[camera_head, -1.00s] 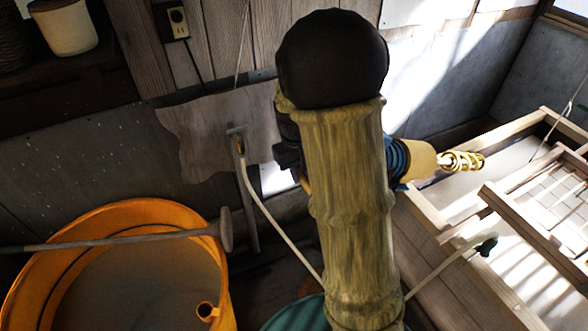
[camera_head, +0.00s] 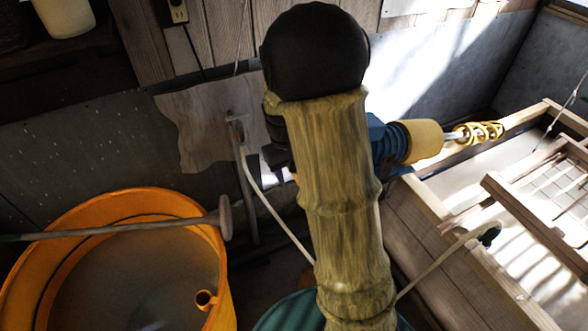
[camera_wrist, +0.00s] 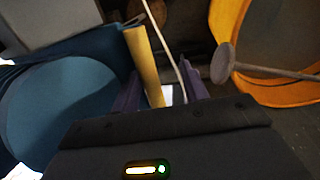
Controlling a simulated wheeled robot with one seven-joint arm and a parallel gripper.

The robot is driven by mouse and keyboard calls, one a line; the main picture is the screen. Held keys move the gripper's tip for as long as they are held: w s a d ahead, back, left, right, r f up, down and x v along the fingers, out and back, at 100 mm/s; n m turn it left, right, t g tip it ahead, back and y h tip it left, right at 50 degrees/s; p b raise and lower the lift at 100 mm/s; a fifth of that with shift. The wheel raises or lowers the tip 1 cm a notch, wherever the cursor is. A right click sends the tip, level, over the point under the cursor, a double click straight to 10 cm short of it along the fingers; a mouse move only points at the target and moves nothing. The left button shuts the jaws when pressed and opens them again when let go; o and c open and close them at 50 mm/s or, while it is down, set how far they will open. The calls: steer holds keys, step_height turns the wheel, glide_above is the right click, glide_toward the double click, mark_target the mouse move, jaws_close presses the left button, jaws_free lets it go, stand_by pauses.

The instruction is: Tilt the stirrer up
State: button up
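The stirrer has a blue body (camera_head: 384,148), a cream collar (camera_head: 418,140) and a yellow spiral whisk (camera_head: 480,132). In the head view it sticks out to the right from behind my arm, the whisk pointing right and slightly up, over the edge of the wooden trough. In the wrist view its large blue body (camera_wrist: 65,110) fills the left side. My gripper (camera_wrist: 162,92) shows there as two purple fingers, spaced apart, with a tan part beside the left one. The stirrer moves with my arm, so it looks held; the exact contact is hidden.
An orange tub (camera_head: 130,192) stands at left, with a long-handled disc tool (camera_head: 120,227) lying across its rim. A wooden trough (camera_head: 440,222) with a gridded frame (camera_head: 560,190) is at right. A green container (camera_head: 285,315) and a pale hose (camera_head: 275,215) are below.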

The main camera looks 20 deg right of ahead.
steer(key=shift+d+f, duration=0.1)
steer(key=shift+d, duration=0.15)
stand_by(0.5)
steer(key=shift+w+r, duration=0.2)
steer(key=shift+r, duration=0.2)
step_height(320, 180, up, 17)
steer(key=a+b, duration=0.2)
steer(key=shift+s, duration=0.25)
steer(key=shift+f, duration=0.2)
steer(key=s+a+f+t, duration=0.1)
steer(key=s+f, duration=0.5)
steer(key=f, duration=0.2)
steer(key=s+a+f+t+y, duration=0.1)
steer(key=s+a+f, duration=0.1)
steer(key=s+f, duration=0.4)
step_height(320, 180, down, 3)
steer(key=shift+a+r+m+t, duration=0.1)
steer(key=shift+a+m+t, duration=0.05)
steer(key=shift+m+t, duration=0.2)
